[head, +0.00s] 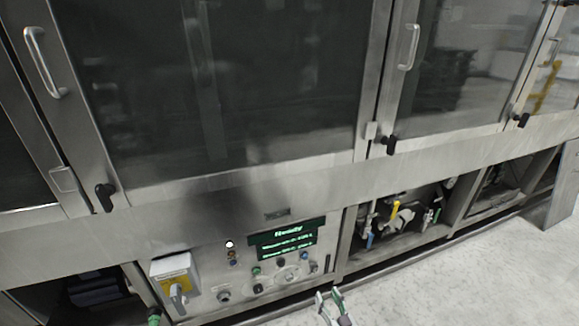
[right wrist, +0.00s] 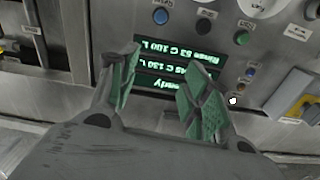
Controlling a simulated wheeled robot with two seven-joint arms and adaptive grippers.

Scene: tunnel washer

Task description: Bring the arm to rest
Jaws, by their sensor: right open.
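My right gripper (head: 330,305) is at the bottom edge of the head view, low in front of the machine and right of its control panel. Its fingers have green pads and stand apart with nothing between them. In the right wrist view the open gripper (right wrist: 152,88) faces the panel's lit display (right wrist: 160,62), which appears upside down there. In the head view the display (head: 288,240) reads "Ready" at the top. The rest of my right arm is out of the head view.
The steel washer has large glass doors (head: 230,80) with handles and black latches (head: 105,196). Its panel carries several buttons and a yellow-labelled switch box (head: 175,280). Open lower bays hold pipes and valves (head: 400,222). Clear pale floor (head: 470,280) lies at right.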

